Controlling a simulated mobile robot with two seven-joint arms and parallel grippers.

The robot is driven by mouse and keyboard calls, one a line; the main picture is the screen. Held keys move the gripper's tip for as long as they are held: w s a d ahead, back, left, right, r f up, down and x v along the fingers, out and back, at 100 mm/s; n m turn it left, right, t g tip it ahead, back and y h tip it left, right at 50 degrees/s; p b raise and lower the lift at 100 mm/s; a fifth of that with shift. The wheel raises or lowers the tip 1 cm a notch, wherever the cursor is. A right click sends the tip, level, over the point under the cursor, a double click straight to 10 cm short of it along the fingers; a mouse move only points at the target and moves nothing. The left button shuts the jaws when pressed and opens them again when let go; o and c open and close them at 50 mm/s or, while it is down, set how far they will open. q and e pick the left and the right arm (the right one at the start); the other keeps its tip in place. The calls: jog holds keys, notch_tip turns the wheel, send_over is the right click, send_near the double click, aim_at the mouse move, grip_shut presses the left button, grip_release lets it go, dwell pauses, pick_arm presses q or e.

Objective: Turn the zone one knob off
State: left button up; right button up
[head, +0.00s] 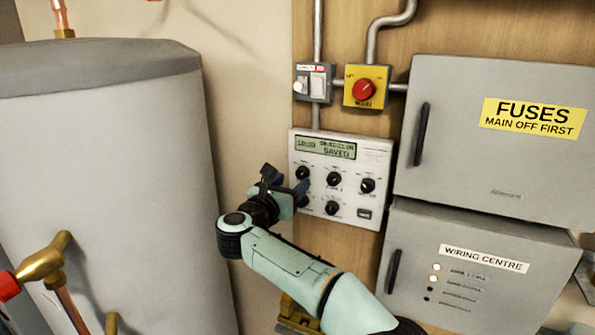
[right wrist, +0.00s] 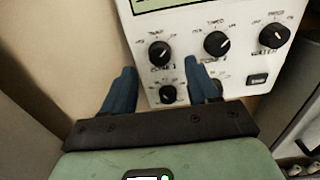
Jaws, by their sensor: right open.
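The white control panel (head: 376,152) is on the wooden board, with a lit green display (head: 325,148) and several black knobs. The upper-left knob (head: 302,173), which seems to be labelled zone 1, also shows in the right wrist view (right wrist: 160,53). The white line on this knob points up and to the right there. My right gripper (head: 284,181) is open in front of the panel's left side. In the right wrist view its blue fingers (right wrist: 159,68) are spread, with the upper-left knob just beyond and between their tips. I cannot tell the gap in depth. My left gripper is out of view.
Above the panel are a grey switch (head: 314,82) and a yellow box with a red rotary knob (head: 363,90). Grey fuse (head: 450,140) and wiring centre (head: 480,285) cabinets stand close on the right. A large grey tank (head: 110,150) is on the left.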

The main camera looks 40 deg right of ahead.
aim_at(301, 174)
jog(key=p+x, duration=0.1)
jog(key=x, duration=0.4)
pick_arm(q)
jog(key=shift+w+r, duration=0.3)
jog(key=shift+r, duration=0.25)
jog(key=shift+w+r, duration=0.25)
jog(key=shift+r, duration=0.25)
pick_arm(e)
jog(key=c, duration=1)
